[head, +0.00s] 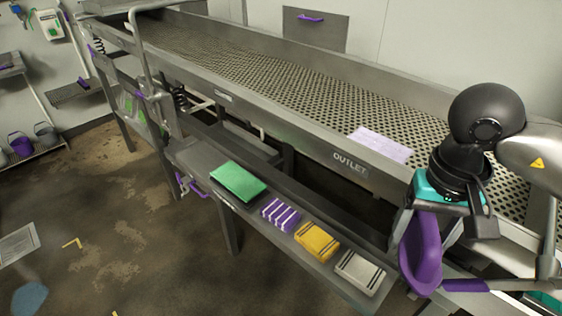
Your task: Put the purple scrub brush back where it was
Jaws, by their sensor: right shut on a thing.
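The purple scrub brush (421,258) is at the right of the head view. My right gripper (428,215) is shut on it and holds it in front of the conveyor's right end. The brush hangs below the gripper, and part of it is hidden by my gripper and arm. My left gripper is not in view. A low steel shelf (318,272) runs along the front of the conveyor, to the left of the brush. A green pad (238,181), a purple-and-white striped block (280,214), a yellow block (316,241) and a light grey block (360,271) lie on it.
The perforated conveyor (260,70), marked OUTLET, crosses the view, with a pale lilac sheet (380,145) on it. Purple handles (197,190) hang at the shelf's left end. Buckets (21,144) stand on a rack at far left. The stained floor (110,220) is mostly open.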

